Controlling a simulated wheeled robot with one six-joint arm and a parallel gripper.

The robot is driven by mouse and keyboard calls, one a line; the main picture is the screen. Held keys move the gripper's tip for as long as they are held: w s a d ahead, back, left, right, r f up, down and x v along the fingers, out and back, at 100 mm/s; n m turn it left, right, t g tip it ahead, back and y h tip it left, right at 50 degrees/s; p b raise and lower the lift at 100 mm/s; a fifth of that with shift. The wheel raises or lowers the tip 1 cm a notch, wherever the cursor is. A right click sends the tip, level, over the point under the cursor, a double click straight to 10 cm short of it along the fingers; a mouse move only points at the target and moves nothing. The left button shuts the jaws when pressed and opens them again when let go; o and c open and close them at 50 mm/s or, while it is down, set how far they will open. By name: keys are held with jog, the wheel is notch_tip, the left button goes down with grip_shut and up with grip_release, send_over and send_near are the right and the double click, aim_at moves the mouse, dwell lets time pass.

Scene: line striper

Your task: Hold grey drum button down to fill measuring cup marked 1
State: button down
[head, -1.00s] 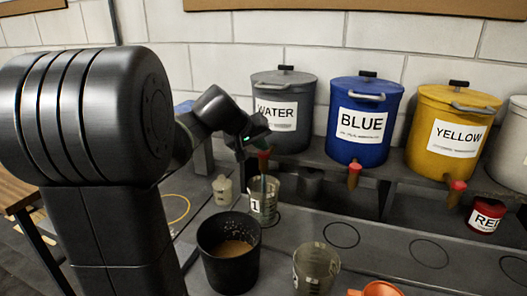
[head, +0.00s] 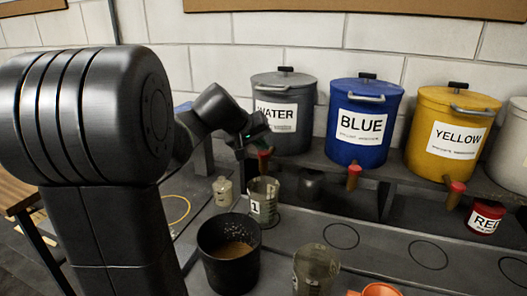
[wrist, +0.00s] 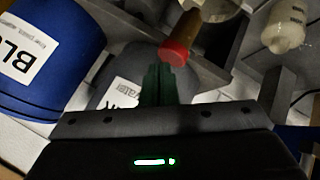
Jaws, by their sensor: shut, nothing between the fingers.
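The grey drum (head: 283,125) labelled WATER stands on the raised shelf. Its tap carries a red button (head: 264,153), which also shows in the wrist view (wrist: 173,53). The clear measuring cup marked 1 (head: 263,207) stands upright below that tap. Its fill level is hard to make out. My gripper (wrist: 158,72) is shut and empty, its fingertips close beside the red button; I cannot tell whether they touch it. In the head view my wrist partly hides the fingers.
The blue drum (head: 364,115) and yellow drum (head: 452,130) stand to the right. A black bucket (head: 229,270) with brown contents and another clear cup (head: 315,268) stand in front. A small pale bottle (head: 222,190) is left of cup 1.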

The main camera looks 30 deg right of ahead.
aim_at(261, 154)
jog(key=shift+r, duration=0.4)
jog(key=shift+r, duration=0.1)
notch_tip(261, 154, up, 5)
jog(key=p, duration=0.4)
dwell(1.4)
